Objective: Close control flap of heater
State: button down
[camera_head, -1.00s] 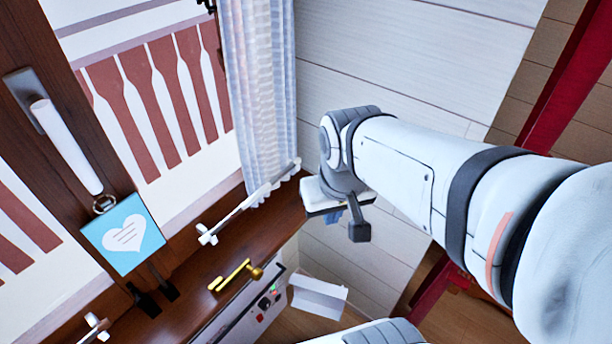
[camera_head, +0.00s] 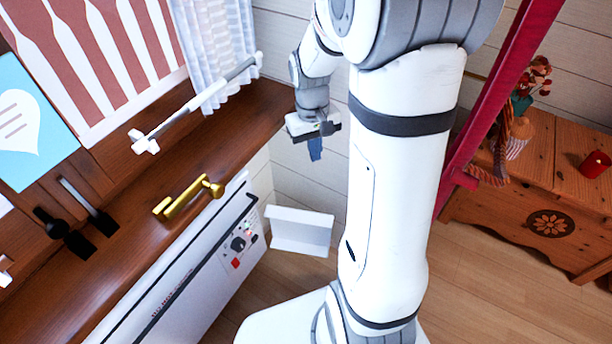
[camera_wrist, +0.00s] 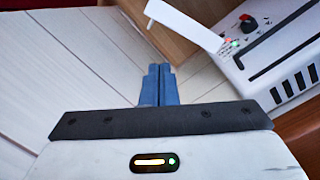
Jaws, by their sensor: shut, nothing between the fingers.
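The white heater (camera_head: 190,290) stands below the wooden sill in the head view, with a dark knob and red and green marks on its control panel (camera_head: 240,246). Its white control flap (camera_head: 300,231) stands open, sticking out to the right of the panel. In the wrist view, the flap (camera_wrist: 184,24) is at the top, to the right of the fingers, with the panel (camera_wrist: 246,28) beyond it. My gripper (camera_head: 315,155) is above the flap and apart from it. Its blue fingers (camera_wrist: 159,84) are shut together and empty.
The wooden sill (camera_head: 190,150) runs above the heater and carries a brass handle (camera_head: 188,198) and a white window stay (camera_head: 195,105). A wooden chest (camera_head: 545,190) with a red candle (camera_head: 595,163) stands at the right, beyond a red post (camera_head: 495,105). Bare floor lies below the flap.

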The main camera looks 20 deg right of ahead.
jog(key=d+f+b, duration=0.2)
jog(key=f+b, duration=0.4)
jog(key=f, duration=0.8)
jog(key=w+d+f+g+b, duration=0.1)
jog(key=f+b, duration=0.4)
jog(key=f, duration=0.9)
jog(key=shift+d+f+g+b, duration=0.15)
jog(key=shift+d+g+b, duration=0.2)
jog(key=shift+d, duration=0.2)
jog(key=shift+s, duration=0.1)
